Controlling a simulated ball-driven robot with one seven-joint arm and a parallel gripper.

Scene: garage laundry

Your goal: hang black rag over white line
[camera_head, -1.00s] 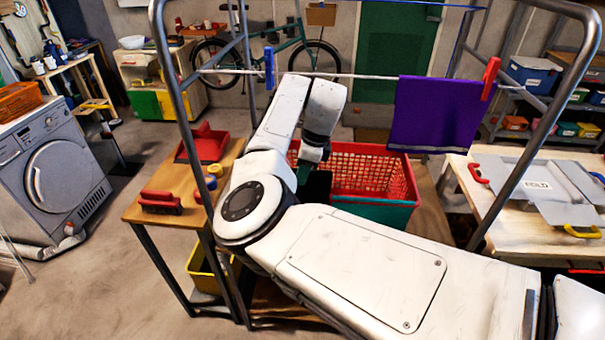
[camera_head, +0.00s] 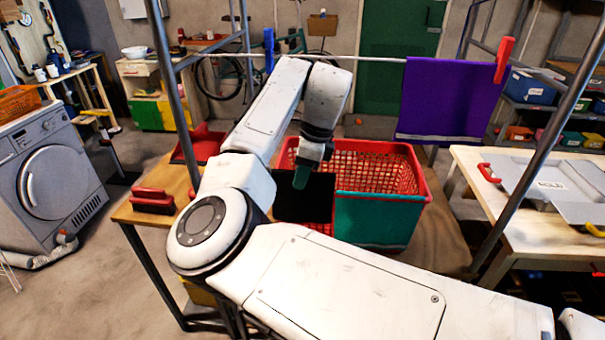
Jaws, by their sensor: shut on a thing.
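The white line (camera_head: 385,59) runs across the metal rack. A purple towel (camera_head: 452,98) hangs over its right part, and a bare stretch lies left of the towel. The black rag (camera_head: 313,207) is at the near left side of the red basket (camera_head: 352,176), below the line. The exact grip is small and partly hidden. My white arm covers part of the basket's left side and the rack.
A blue clothespin (camera_head: 269,50) and a red clothespin (camera_head: 504,60) are on the line. A teal cloth (camera_head: 378,219) drapes over the basket's near side. A folding board (camera_head: 548,186) lies on the right table. A red brush (camera_head: 153,200) lies on the left wooden table.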

